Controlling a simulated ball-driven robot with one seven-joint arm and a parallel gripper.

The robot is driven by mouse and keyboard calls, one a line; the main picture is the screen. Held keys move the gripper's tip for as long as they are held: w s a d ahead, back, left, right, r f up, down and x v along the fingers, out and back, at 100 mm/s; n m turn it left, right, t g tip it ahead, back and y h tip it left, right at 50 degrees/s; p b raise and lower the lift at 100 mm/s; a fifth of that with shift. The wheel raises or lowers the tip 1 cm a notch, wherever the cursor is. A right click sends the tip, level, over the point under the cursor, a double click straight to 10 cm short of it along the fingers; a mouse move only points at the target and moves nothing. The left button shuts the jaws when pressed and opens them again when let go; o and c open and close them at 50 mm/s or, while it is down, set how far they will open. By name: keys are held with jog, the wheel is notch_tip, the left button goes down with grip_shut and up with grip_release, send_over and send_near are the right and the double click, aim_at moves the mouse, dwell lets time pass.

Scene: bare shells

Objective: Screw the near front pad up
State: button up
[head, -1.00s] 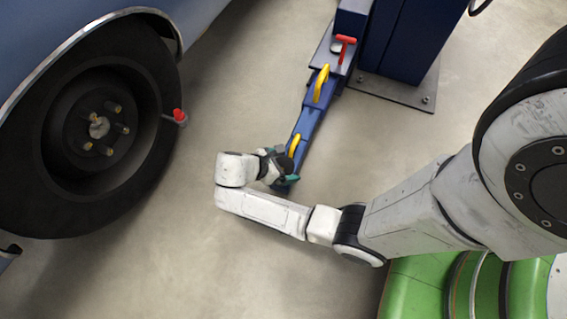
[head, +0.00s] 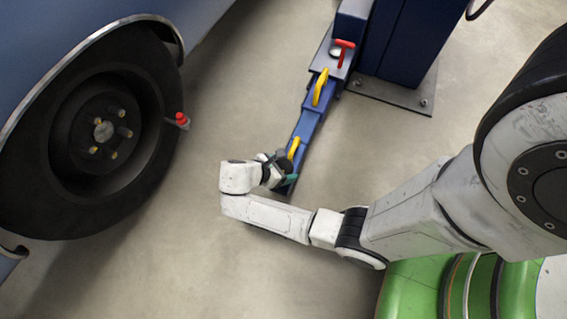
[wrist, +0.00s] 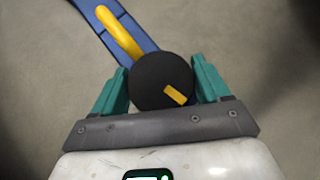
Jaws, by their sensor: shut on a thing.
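The near front pad (wrist: 158,80) is a round black disc with a yellow mark on its top, at the end of the blue lift arm (wrist: 92,12). In the wrist view it sits between the teal fingers of my gripper (wrist: 160,88), one on each side. My gripper is shut on the pad's rim. In the head view my gripper (head: 280,170) is at the near end of the blue lift arm (head: 308,122), and it largely hides the pad.
The dark blue post (head: 405,40) rises from a bolted plate at the back. A blue car's wheel (head: 100,130) is at left. Bare floor lies between.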

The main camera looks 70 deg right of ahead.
jog(key=n+p, duration=0.1)
jog(key=p, duration=0.1)
jog(key=n+t+p, duration=0.1)
jog(key=p, duration=0.1)
jog(key=shift+s+r+n+t+h, duration=0.15)
jog(key=shift+r+n+t+h, duration=0.15)
jog(key=shift+r+h, duration=0.1)
jog(key=n+t+p, duration=0.2)
jog(key=n+p, duration=0.1)
jog(key=n+t+p, duration=0.1)
jog(key=shift+s+f+t+p, duration=0.1)
jog(key=shift+f+t+p, duration=0.2)
jog(key=shift+p, duration=0.1)
jog(key=n+t, duration=0.2)
jog(key=n+p, duration=0.1)
jog(key=n, duration=0.1)
jog(key=shift+f+t, duration=0.25)
jog(key=shift+t, duration=0.15)
jog(key=shift+s+f+n+t+y, duration=0.1)
jog(key=shift+n+t+y, duration=0.55)
jog(key=shift+n, duration=0.5)
jog(key=shift+n+t+y, duration=0.55)
jog(key=shift+n+t, duration=0.2)
jog(key=shift+n, duration=0.4)
jog(key=o, duration=0.7)
jog(key=shift+o, duration=1.4)
jog(key=shift+w+r, duration=0.2)
jog(key=shift+w, duration=0.1)
